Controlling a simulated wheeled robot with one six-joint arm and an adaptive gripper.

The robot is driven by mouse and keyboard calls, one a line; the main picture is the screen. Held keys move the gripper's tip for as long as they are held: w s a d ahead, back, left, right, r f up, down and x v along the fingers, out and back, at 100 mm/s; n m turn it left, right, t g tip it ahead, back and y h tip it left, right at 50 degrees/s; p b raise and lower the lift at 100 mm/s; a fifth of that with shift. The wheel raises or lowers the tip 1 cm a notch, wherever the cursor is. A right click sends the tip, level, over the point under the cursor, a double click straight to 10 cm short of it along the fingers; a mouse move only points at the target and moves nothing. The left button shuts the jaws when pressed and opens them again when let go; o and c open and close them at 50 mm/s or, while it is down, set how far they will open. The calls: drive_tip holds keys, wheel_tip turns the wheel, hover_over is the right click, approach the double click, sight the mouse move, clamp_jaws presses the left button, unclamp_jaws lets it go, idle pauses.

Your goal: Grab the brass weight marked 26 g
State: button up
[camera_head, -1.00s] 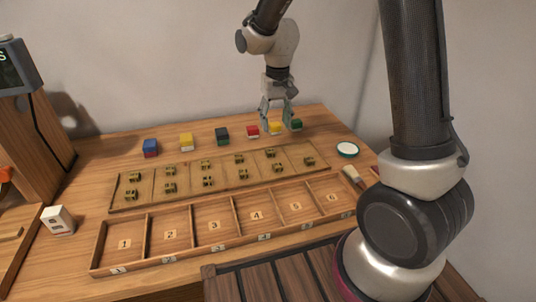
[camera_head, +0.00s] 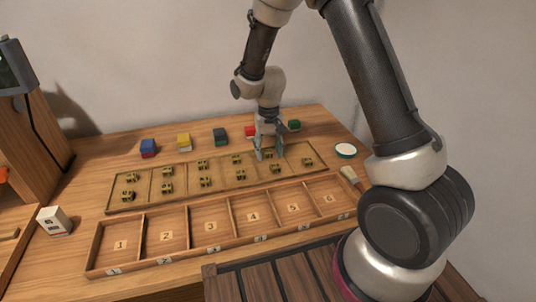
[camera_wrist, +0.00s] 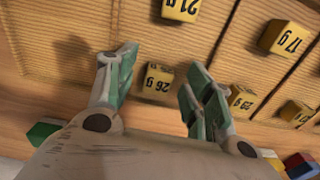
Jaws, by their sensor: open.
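The brass weight marked 26 g (camera_wrist: 158,80) is a small yellow block with black figures, standing on the wooden board (camera_wrist: 150,28) in the wrist view. My gripper (camera_wrist: 160,66) is open, with one finger on each side of the weight and a gap to each. In the head view my gripper (camera_head: 268,154) is low over the right part of the board's back row, and its fingers partly hide the weight there. The weight looks free and rests on the board.
Weights marked 21 g (camera_wrist: 181,8), 23 g (camera_wrist: 241,98) and 17 g (camera_wrist: 286,38) stand nearby. A numbered tray (camera_head: 190,262) lies in front of the board. Coloured blocks, among them a green one (camera_head: 294,125), line the back. A round white-topped dish (camera_head: 345,150) is at right.

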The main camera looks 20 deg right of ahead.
drive_tip(key=shift+c, duration=0.4)
drive_tip(key=c, duration=0.8)
drive_tip(key=shift+c, duration=0.2)
